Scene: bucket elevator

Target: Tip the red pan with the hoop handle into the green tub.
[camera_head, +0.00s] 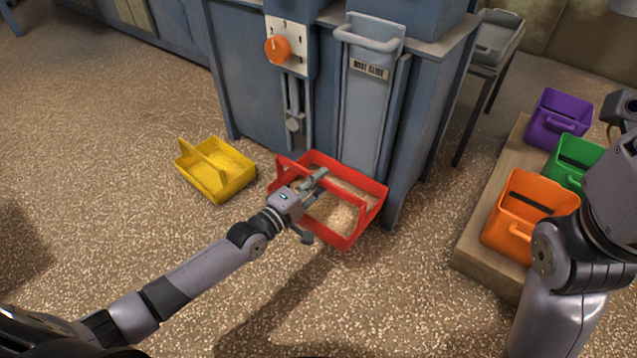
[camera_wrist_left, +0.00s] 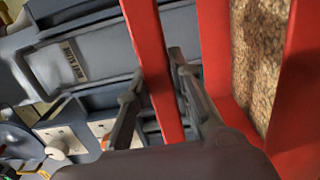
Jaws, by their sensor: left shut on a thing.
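The red pan (camera_head: 378,192) is in front of the blue machine's chute, with tan grains inside. Its red hoop handle (camera_wrist_left: 150,60) passes between the fingers of my left gripper (camera_head: 318,208), which is shut on it. The left wrist view shows both fingers (camera_wrist_left: 155,90) on either side of the handle bar, with the grain-filled pan (camera_wrist_left: 215,60) to the right. The pan looks roughly level; whether it touches the floor I cannot tell. The green tub (camera_head: 567,172) stands at the right between two other tubs, partly hidden by my right arm. My right gripper's fingers do not show.
An orange tub (camera_head: 500,243) and a purple tub (camera_head: 560,104) flank the green one on a low wooden platform (camera_head: 478,254). A yellow pan (camera_head: 236,186) lies on the floor left of the red one. The blue machine (camera_head: 428,130) stands behind. Open speckled floor lies in front.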

